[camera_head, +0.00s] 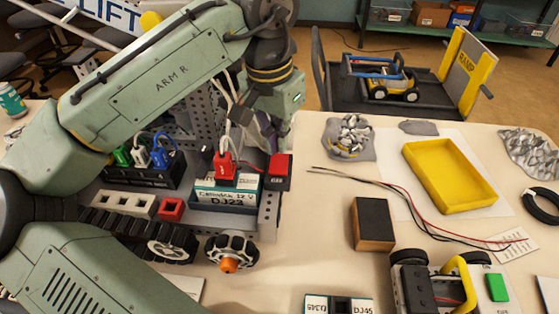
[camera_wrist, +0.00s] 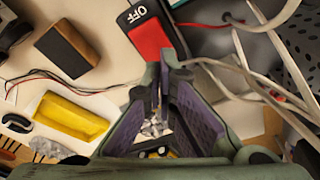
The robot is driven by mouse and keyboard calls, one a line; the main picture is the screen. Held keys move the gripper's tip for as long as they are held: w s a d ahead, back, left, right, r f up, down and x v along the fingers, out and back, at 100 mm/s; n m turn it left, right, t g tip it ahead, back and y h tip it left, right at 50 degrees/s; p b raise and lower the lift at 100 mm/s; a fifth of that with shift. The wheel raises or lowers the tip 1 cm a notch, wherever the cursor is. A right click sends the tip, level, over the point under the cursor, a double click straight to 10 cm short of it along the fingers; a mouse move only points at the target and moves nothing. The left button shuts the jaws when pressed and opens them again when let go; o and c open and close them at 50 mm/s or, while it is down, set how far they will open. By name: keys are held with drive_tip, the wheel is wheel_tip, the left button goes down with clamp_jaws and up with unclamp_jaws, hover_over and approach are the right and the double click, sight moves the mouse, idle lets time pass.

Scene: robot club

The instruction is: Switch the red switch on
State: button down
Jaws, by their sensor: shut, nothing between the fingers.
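The red switch (camera_head: 281,164) is a red rocker on a black housing, at the right end of the grey robot chassis on the table. In the wrist view the red rocker (camera_wrist: 150,40) shows beside a black part with white letters reading OFF. My gripper (camera_head: 274,150) is above and just behind the switch in the head view, pointing down. In the wrist view my gripper (camera_wrist: 165,62) has its purple-padded fingers drawn together at the tips, empty, at the red rocker's edge. I cannot tell whether they touch it.
A battery box (camera_head: 225,193) with a red plug (camera_head: 224,165) stands left of the switch, and loose cables run close to my gripper. A black-and-brown block (camera_head: 373,222) and a yellow tray (camera_head: 455,175) lie to the right. Bare table lies between chassis and block.

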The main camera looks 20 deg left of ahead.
sight(279, 158)
drive_tip(key=shift+f+b, duration=0.6)
drive_tip(key=shift+f, duration=0.45)
idle(0.7)
wheel_tip(279, 158, up, 7)
drive_tip(key=p, duration=0.7)
drive_tip(key=shift+r, duration=0.1)
idle(0.5)
